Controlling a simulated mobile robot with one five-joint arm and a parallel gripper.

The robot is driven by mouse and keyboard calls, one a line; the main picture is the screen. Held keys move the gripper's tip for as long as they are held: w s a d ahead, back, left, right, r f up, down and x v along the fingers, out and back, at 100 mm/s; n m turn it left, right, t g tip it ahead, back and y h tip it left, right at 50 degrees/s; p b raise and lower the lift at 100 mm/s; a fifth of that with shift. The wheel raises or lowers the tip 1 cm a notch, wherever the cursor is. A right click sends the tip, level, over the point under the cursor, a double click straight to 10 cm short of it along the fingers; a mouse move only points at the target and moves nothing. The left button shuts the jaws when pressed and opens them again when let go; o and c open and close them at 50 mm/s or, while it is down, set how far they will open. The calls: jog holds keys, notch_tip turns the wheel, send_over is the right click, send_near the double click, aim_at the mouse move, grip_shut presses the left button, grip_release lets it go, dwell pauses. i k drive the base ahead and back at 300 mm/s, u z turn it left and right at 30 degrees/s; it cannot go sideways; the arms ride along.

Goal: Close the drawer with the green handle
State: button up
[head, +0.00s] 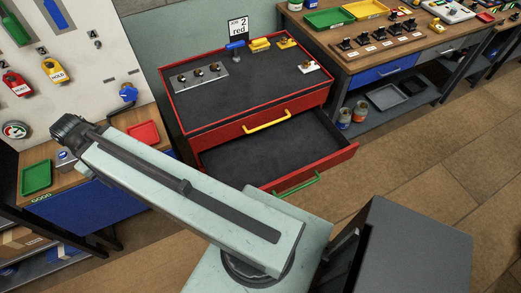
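The drawer with the green handle (297,183) is the lower drawer of a red cabinet (183,133). Its tray (270,155) is pulled well out towards me, and its dark floor looks empty. The red drawer front (338,162) shows at the right, and my arm covers the left part of the drawer. Above it, the drawer with the yellow handle (268,120) is shut. My arm reaches from the bottom middle up to the left, to a dark joint. I cannot make out my gripper's fingers in the head view.
Switches and a blue piece (235,47) stand on the cabinet top. A workbench (350,60) with trays is at the right, with cans (344,117) on its shelf. Another bench (155,150) and a pegboard (100,65) are at the left. Floor (430,165) is free at the right.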

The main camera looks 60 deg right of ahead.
aim_at(275, 158)
jog(key=z, duration=1.6)
jog(key=k, duration=1.25)
jog(key=z, duration=0.5)
jog(key=i, duration=1)
jog(key=z, duration=0.1)
